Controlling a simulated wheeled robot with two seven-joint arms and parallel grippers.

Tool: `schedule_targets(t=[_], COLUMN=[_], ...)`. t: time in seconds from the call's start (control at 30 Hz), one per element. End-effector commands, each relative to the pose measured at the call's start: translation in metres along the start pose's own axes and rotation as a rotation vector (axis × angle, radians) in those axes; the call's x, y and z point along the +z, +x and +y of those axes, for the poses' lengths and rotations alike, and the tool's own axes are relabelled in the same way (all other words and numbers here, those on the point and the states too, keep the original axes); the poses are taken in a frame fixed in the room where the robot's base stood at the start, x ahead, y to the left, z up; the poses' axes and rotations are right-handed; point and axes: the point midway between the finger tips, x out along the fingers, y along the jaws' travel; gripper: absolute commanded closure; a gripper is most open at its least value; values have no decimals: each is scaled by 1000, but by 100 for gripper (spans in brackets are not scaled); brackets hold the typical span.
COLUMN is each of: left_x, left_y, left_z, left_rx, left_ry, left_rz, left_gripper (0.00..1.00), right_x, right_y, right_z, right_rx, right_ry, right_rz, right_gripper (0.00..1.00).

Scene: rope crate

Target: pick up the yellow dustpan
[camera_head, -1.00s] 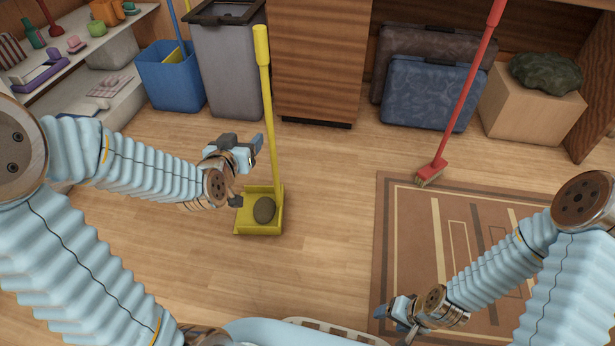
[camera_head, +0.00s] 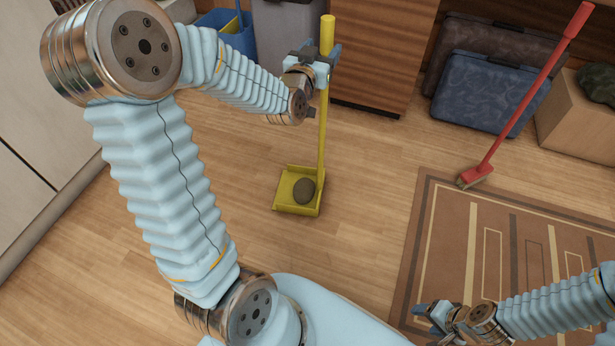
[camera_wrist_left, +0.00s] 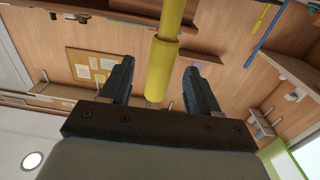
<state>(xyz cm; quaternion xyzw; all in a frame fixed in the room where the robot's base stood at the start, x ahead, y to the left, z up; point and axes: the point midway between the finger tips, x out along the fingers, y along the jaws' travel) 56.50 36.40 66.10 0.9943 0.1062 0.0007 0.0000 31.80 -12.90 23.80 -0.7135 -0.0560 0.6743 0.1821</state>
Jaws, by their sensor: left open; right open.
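The yellow dustpan (camera_head: 283,201) stands on the wooden floor with its long handle (camera_head: 323,130) upright. A dark, rounded stone-like object (camera_head: 304,190) lies in its pan. In the left wrist view the yellow handle (camera_wrist_left: 163,70) stands between the two open fingers (camera_wrist_left: 158,85), with a gap on both sides. My right gripper (camera_head: 432,317) is open and empty, low over the edge of the rug at the right.
A red broom (camera_head: 520,100) stands on the edge of a brown rug (camera_head: 440,215). Suitcases (camera_head: 480,95) and a cardboard box (camera_head: 575,120) are behind it. A wooden cabinet (camera_head: 375,50), grey bin (camera_head: 285,35) and blue bin (camera_head: 235,40) stand behind the dustpan. The floor around the pan is clear.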

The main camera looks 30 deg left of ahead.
Motion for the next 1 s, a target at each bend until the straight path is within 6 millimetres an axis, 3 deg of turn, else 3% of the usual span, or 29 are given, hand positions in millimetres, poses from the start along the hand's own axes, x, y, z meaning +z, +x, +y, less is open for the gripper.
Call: schedule_targets(t=[0.23, 0.53, 0.93, 1.0], left_x=[-1, 0, 0, -2], left_y=[38, 45, 45, 45], left_z=[-2, -2, -2, -2], left_rx=[0, 0, 0, 1], left_ry=[1, 0, 0, 1], left_rz=[-2, -1, -1, 3], left_gripper=[39, 39, 98, 100], right_x=[-1, -1, -1, -1], right_y=[-6, -6, -6, -7], right_z=[-2, -2, -2, -2], right_rx=[1, 2, 2, 2], right_ry=[1, 1, 1, 1], right_rz=[2, 2, 2, 2], right_gripper=[37, 37, 37, 37])
